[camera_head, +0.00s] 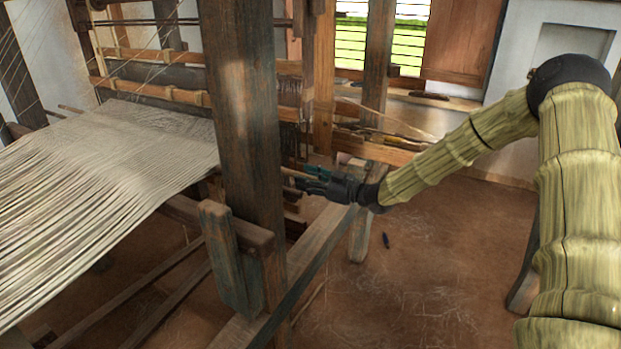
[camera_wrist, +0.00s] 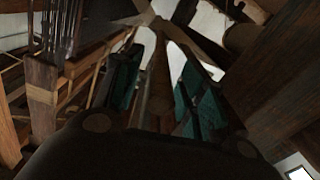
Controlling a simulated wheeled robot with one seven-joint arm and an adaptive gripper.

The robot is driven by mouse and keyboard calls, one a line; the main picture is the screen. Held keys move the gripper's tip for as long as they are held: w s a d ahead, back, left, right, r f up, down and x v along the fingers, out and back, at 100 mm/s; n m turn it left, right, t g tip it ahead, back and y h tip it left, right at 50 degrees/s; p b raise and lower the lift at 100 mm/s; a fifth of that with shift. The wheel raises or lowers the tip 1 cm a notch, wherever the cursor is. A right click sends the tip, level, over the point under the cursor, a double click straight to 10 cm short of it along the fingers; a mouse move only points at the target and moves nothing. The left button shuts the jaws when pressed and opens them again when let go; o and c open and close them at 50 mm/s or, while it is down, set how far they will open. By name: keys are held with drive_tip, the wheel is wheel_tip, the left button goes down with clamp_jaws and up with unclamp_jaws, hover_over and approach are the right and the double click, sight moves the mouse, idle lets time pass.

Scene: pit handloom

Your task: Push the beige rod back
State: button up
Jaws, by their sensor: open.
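A thin beige rod (camera_head: 289,172) shows its end just right of the thick wooden loom post, at my gripper's tips. The post hides the rest of it. My gripper (camera_head: 308,178) is open, with dark teal finger pads, and points left toward the post. In the wrist view my gripper (camera_wrist: 162,88) has its two fingers spread, one on each side of a brownish rod-like length (camera_wrist: 158,75) that runs away from the camera. It looks like the same rod, but the dim picture does not show whether the fingers touch it.
The thick loom post (camera_head: 240,110) stands close in front of my gripper's left side. White warp threads (camera_head: 120,150) stretch across the left. A low wooden beam (camera_head: 310,265) runs below. The earthen floor (camera_head: 430,270) on the right is mostly clear.

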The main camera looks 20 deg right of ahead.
clamp_jaws()
drive_tip(key=s+a, duration=0.2)
drive_tip(key=a, duration=0.1)
drive_tip(key=shift+s+a+b, duration=0.2)
drive_tip(key=shift+s+b, duration=0.15)
drive_tip(key=shift+b, duration=0.05)
unclamp_jaws()
drive_tip(key=shift+f, duration=0.1)
drive_tip(key=v, duration=0.8)
